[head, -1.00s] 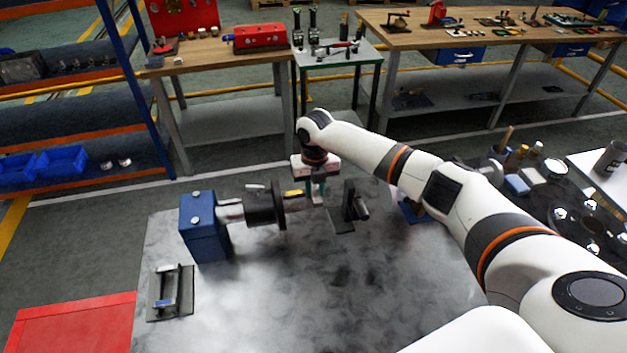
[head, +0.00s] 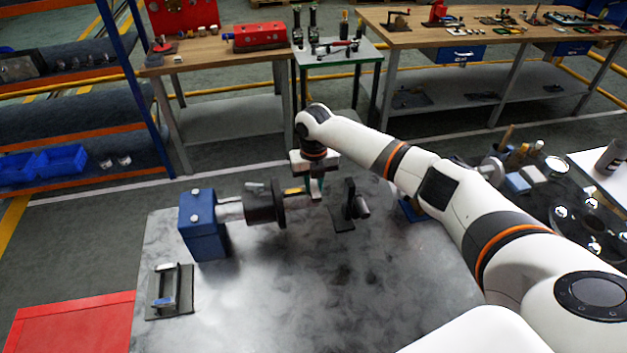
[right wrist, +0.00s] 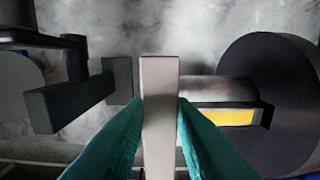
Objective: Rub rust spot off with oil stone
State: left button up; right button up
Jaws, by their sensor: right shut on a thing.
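My right gripper (head: 317,189) has teal fingers and points down over the steel table near the shaft end. In the right wrist view, its fingers (right wrist: 160,135) are shut on a pale grey-beige bar, the oil stone (right wrist: 160,85). The steel shaft (right wrist: 222,88) lies just right of the stone, beside a dark disc (right wrist: 285,95); the disc also shows in the head view (head: 265,203). A yellow strip (right wrist: 228,117) lies along the shaft. I cannot tell whether the stone touches the shaft. No rust spot can be made out. My left gripper is out of view.
A blue block (head: 203,225) carries the shaft at the left. A black bracket (head: 347,205) stands close right of my gripper. A small dark stand (head: 168,290) sits at the table's front left. The middle front of the steel table (head: 330,290) is clear.

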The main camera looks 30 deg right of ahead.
jog(key=shift+s+a+p, duration=0.2)
jog(key=shift+s+p, duration=0.6)
jog(key=shift+s, duration=0.2)
jog(key=shift+w+d+f+b, duration=0.1)
jog(key=shift+w+f+b, duration=0.1)
jog(key=shift+w+b, duration=0.45)
jog(key=shift+w+d+b, duration=0.15)
jog(key=shift+w+b, duration=0.4)
jog(key=shift+b, duration=0.2)
jog(key=shift+r, duration=0.15)
jog(key=shift+w+r+p, duration=0.1)
jog(key=shift+r+p, duration=0.5)
jog(key=shift+p, duration=0.1)
notch_tip(320, 180, up, 6)
jog(key=p, duration=0.5)
jog(key=shift+f, duration=0.1)
